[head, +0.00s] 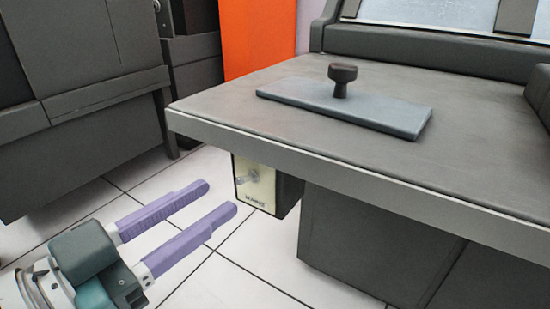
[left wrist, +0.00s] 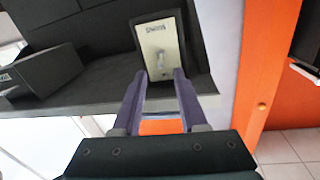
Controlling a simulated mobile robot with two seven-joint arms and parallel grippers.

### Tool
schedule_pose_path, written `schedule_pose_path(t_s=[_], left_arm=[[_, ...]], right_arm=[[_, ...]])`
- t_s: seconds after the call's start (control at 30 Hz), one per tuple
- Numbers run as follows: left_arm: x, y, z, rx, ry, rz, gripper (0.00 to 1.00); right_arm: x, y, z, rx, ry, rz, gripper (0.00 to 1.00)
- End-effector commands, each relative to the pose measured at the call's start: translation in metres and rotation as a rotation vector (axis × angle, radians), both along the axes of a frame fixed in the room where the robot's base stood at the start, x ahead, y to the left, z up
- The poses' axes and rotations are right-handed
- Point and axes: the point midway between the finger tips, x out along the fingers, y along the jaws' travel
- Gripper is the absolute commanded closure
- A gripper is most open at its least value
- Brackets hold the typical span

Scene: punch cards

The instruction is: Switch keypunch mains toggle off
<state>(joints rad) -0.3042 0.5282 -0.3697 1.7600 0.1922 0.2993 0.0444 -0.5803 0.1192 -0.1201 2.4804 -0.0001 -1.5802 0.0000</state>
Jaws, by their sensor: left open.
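The mains toggle (head: 247,178) is a small metal lever on a cream plate on the dark switch box (head: 289,195), which hangs under the desk's front left edge. In the left wrist view the toggle (left wrist: 158,58) and its plate (left wrist: 160,38) lie just beyond the fingertips, and the lettering appears upside down. My left gripper (head: 222,199) has two purple fingers, open and empty. In the head view its fingertips are to the left of the switch box and appear apart from it. Whether the lever is up or down is hard to tell. My right gripper is not in view.
The grey desktop (head: 230,105) overhangs the box. A dark cabinet (head: 80,150) stands at left and an orange panel (head: 255,35) behind. Tiled floor (head: 240,270) is open below.

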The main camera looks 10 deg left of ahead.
Motion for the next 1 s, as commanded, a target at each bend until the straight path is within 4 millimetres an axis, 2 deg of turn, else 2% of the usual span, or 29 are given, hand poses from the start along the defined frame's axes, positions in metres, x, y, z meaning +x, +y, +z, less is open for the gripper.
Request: schedule_pose_path(t_s=[0.1, 0.23, 0.6, 0.9, 1.0], left_arm=[[0.019, -0.01, -0.002, -0.002, -0.004, 0.0, 0.58], [0.031, -0.016, -0.001, -0.002, -0.001, 0.001, 0.58], [0.036, -0.019, 0.0, 0.0, 0.002, 0.0, 0.59], [0.036, -0.019, 0.0, 0.0, 0.002, 0.0, 0.93], [0.036, -0.019, 0.0, 0.0, 0.002, 0.0, 1.0]], right_arm=[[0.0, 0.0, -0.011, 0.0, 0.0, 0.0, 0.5], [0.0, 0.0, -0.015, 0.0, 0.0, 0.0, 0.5], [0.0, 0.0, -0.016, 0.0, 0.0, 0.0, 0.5], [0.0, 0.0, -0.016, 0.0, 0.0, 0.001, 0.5], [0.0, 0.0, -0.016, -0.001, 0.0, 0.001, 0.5]])
